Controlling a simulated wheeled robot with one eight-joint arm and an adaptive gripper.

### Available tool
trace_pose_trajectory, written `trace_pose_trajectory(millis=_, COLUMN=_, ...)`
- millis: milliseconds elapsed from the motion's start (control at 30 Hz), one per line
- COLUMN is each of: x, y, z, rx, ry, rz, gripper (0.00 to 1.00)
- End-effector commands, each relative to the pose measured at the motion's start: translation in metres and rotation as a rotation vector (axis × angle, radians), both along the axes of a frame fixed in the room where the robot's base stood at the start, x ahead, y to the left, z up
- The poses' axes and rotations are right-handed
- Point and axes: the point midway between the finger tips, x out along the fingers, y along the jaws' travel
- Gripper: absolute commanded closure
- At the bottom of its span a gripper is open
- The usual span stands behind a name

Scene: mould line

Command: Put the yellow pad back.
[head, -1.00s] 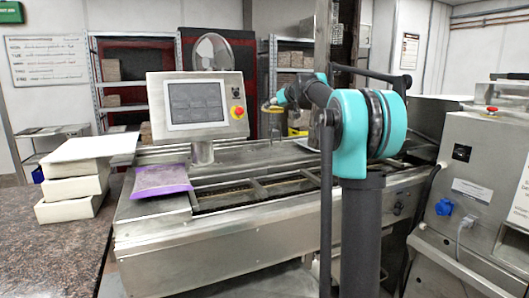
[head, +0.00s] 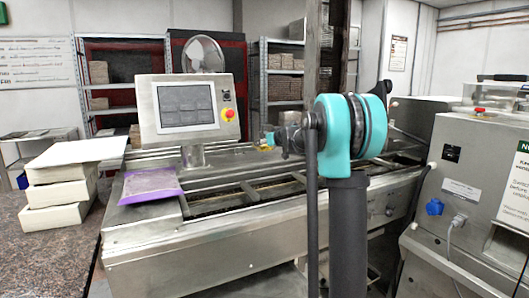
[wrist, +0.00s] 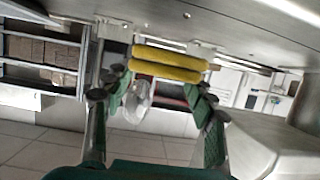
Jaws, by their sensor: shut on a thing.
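The yellow pad (wrist: 170,63) shows in the wrist view as two long yellow bars, one above the other, near the top middle. My gripper (wrist: 161,84) has its green fingers on either side of the pad and is shut on it. The pad is close to a grey metal surface along the top of the wrist view; I cannot tell if they touch. In the head view my arm hides most of the gripper, and only a small teal and yellow patch shows left of the arm, over the machine.
The steel machine (head: 160,235) with a screen panel (head: 187,106) fills the middle. A purple-edged bag (head: 151,186) lies on its near left end. Stacked white blocks (head: 62,192) stand on the dark counter (head: 40,255) at left. A grey cabinet (head: 462,195) stands close at right.

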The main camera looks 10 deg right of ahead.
Motion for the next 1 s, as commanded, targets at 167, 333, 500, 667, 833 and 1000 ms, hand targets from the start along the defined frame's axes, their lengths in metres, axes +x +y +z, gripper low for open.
trace_pose_trajectory(millis=167, x=0.0, y=0.0, z=-0.017, rx=0.0, ry=0.0, rz=0.0, gripper=0.9)
trace_pose_trajectory(millis=333, x=0.0, y=0.0, z=-0.037, rx=0.0, ry=0.0, rz=0.0, gripper=0.9)
trace_pose_trajectory(millis=500, x=0.0, y=0.0, z=-0.038, rx=0.0, ry=0.0, rz=0.0, gripper=0.9)
trace_pose_trajectory(millis=667, x=0.0, y=0.0, z=-0.04, rx=0.0, ry=0.0, rz=0.0, gripper=0.9)
trace_pose_trajectory(millis=833, x=0.0, y=0.0, z=-0.04, rx=0.0, ry=0.0, rz=0.0, gripper=0.26)
trace_pose_trajectory(millis=1000, x=0.0, y=0.0, z=-0.04, rx=0.0, ry=0.0, rz=0.0, gripper=0.24)
